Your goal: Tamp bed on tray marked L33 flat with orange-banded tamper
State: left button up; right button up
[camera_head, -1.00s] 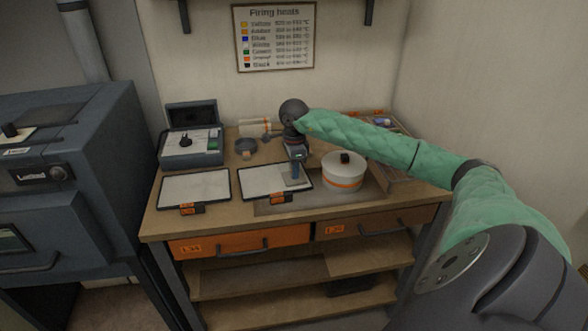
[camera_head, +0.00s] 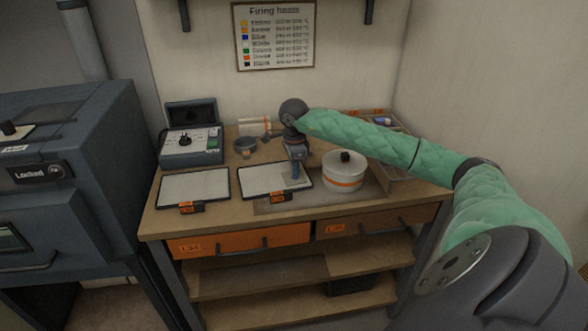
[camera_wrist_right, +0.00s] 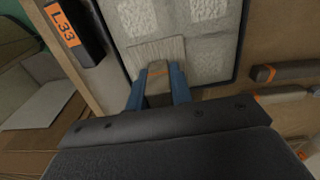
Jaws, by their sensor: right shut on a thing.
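The tray marked L33 (camera_head: 255,193) lies on the bench right of the other tray; its orange L33 label (camera_wrist_right: 63,24) is readable in the wrist view. Its pale bed (camera_wrist_right: 205,58) shows several rough, lighter square patches with greyer strips between them. My right gripper (camera_head: 296,167) is over the right part of this tray, pointing down. Its blue fingers (camera_wrist_right: 158,88) are shut on the tamper, whose flat pale block (camera_wrist_right: 145,50) shows ahead of them, over the bed. I cannot tell whether the block touches the bed. My left gripper is not in view.
The second tray (camera_head: 195,189) lies to the left. A round white pot (camera_head: 342,175) with an orange band stands close right of my right gripper. A control box (camera_head: 190,147) and a small dark bowl (camera_head: 246,146) stand behind. A compartment box (camera_head: 398,150) is at right.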

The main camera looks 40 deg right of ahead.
jog(key=shift+s+f+b, duration=0.1)
jog(key=shift+f+b, duration=0.35)
jog(key=shift+b, duration=0.2)
dwell(1.6)
jog(key=shift+r, duration=0.1)
jog(key=shift+r+p, duration=0.3)
jog(key=shift+r, duration=0.8)
jog(key=shift+w+a, duration=0.5)
jog(key=shift+a, duration=0.4)
jog(key=shift+w+a, duration=0.5)
jog(key=shift+a, duration=0.45)
jog(key=shift+w+a, duration=0.5)
jog(key=shift+a, duration=0.4)
jog(key=shift+f+b, duration=0.1)
jog(key=shift+b, duration=0.2)
jog(key=shift+f+b, duration=0.6)
jog(key=shift+f, duration=0.05)
jog(key=shift+f+b, duration=0.3)
